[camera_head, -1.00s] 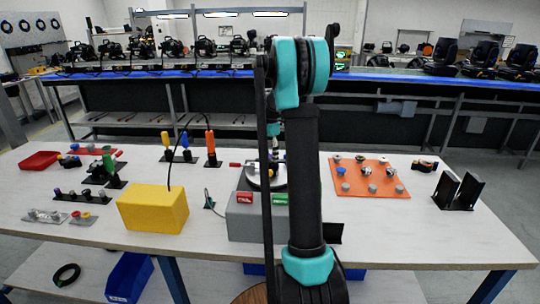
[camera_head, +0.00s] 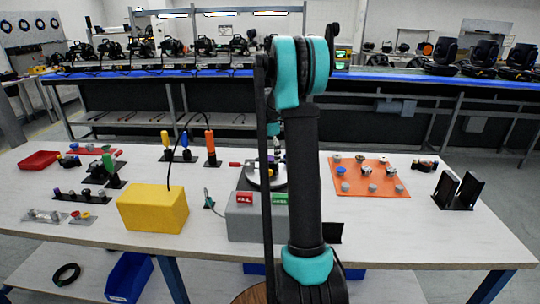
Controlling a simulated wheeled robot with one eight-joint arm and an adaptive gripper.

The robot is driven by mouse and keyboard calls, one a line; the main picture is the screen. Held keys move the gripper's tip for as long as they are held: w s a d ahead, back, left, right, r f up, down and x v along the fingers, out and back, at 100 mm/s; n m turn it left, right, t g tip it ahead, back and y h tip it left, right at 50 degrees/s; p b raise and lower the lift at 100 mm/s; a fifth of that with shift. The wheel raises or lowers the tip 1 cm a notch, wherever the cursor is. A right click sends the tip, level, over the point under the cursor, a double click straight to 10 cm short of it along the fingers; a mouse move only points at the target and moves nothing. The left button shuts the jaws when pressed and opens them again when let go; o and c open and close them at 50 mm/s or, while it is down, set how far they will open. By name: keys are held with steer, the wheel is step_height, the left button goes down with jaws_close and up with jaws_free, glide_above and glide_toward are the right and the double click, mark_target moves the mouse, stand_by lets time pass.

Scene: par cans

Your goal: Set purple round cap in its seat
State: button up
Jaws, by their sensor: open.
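My gripper (camera_head: 275,148) is over this fixture, small and partly hidden behind my own upright arm link. It is open, and its fingertips are hard to make out against the fixture. The right part of the fixture is hidden by the arm.
The grey box (camera_head: 243,224) carries red and green labels. A yellow box (camera_head: 153,208) stands to its left. An orange board (camera_head: 371,190) with several knobs lies to the right. A black rack (camera_head: 80,196) with small caps is at left. Black upright plates (camera_head: 458,190) stand far right.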

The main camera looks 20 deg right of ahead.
stand_by(0.3)
step_height(320, 180, up, 12)
stand_by(0.5)
